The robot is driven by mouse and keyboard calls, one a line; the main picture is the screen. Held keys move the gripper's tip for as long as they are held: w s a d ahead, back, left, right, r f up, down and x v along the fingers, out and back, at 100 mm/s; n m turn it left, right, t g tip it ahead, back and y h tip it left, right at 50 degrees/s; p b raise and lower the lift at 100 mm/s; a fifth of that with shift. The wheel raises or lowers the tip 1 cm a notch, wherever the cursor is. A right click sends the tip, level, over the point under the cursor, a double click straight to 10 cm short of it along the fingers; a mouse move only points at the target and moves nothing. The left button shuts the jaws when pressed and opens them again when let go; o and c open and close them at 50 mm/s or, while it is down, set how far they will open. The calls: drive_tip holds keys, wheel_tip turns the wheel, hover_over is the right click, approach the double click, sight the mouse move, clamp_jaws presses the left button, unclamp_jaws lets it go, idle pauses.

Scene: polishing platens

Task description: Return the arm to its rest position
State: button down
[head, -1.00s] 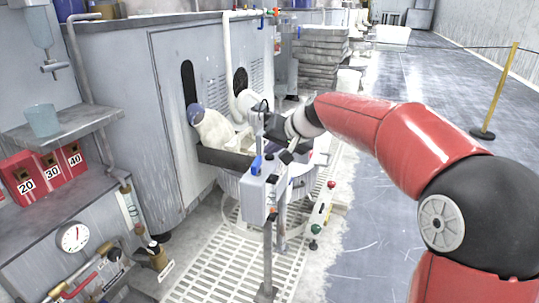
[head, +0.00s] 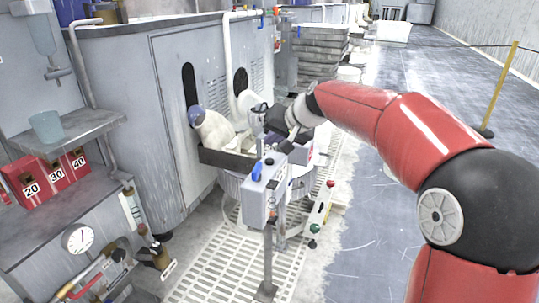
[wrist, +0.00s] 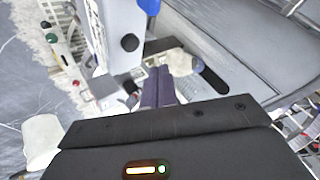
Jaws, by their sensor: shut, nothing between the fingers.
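My arm (head: 420,130), red with black joints, reaches from the right edge of the head view toward the polishing station at the centre. Its dark wrist end is above the station, close behind the grey control box (head: 261,200). My gripper (wrist: 158,82) shows in the wrist view as two dark purple-grey fingers side by side, shut and empty. Its fingertips are hard to make out in the head view.
The station's round basin (head: 231,186) stands beside a tall grey cabinet (head: 172,120). A white blue-capped container (head: 213,130) is behind it. Red numbered boxes (head: 30,183) sit at left. A yellow post (head: 500,90) stands on open floor at right.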

wheel_tip(320, 180, up, 2)
drive_tip(key=shift+r+p, duration=0.1)
drive_tip(key=shift+p, duration=0.4)
drive_tip(key=s+d+f+h+p, duration=0.1)
drive_tip(key=s+d, duration=0.4)
drive_tip(key=s, duration=0.6)
drive_tip(key=s+d+f+h+p, duration=0.2)
drive_tip(key=s+d, duration=0.4)
drive_tip(key=s, duration=0.6)
drive_tip(key=s+d+f+h+p, duration=0.1)
drive_tip(key=s+d+f+h, duration=0.1)
drive_tip(key=s+d, duration=0.4)
drive_tip(key=s+h, duration=0.1)
drive_tip(key=s, duration=0.4)
drive_tip(key=shift+s+d+g+h+p, duration=0.15)
drive_tip(key=shift+s+g+h+p, duration=0.15)
drive_tip(key=shift+g, duration=0.1)
